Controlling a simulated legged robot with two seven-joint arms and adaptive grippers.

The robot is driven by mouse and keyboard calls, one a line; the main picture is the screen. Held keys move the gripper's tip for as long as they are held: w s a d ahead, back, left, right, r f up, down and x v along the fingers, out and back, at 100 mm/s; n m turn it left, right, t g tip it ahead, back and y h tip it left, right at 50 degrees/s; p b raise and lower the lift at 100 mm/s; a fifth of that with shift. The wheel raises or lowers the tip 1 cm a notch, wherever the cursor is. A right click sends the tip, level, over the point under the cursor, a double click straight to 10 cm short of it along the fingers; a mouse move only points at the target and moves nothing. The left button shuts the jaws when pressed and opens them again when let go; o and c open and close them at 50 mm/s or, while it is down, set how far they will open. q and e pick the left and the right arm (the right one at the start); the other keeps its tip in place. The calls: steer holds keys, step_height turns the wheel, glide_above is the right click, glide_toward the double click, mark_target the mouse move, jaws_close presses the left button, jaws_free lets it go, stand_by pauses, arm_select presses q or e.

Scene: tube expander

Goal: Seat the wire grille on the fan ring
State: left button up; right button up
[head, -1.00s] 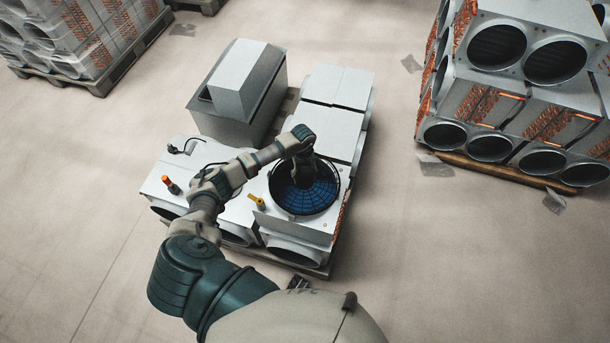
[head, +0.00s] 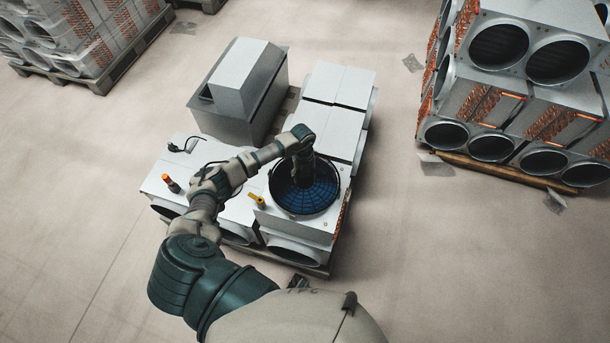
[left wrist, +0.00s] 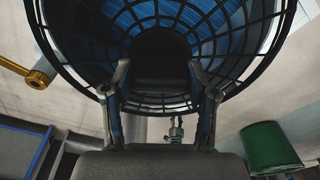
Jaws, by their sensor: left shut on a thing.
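The wire grille (head: 318,192) is round and black, with rings and spokes. It lies over the blue fan in the top of the front right grey unit; the fan ring (head: 271,192) around it is mostly covered. My left gripper (head: 302,181) is above the left-centre of the grille, pointing down. I cannot tell whether the grille touches the ring all round. My right gripper is not clearly seen.
An orange-tipped tool (head: 171,184) and a yellow-handled tool (head: 257,201) stand on the units left of the fan. Stacked duct units (head: 520,100) stand at the right.

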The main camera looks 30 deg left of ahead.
arm_select(q)
steer(key=o, duration=1.6)
steer(key=shift+o, duration=0.2)
steer(key=shift+o, duration=1.2)
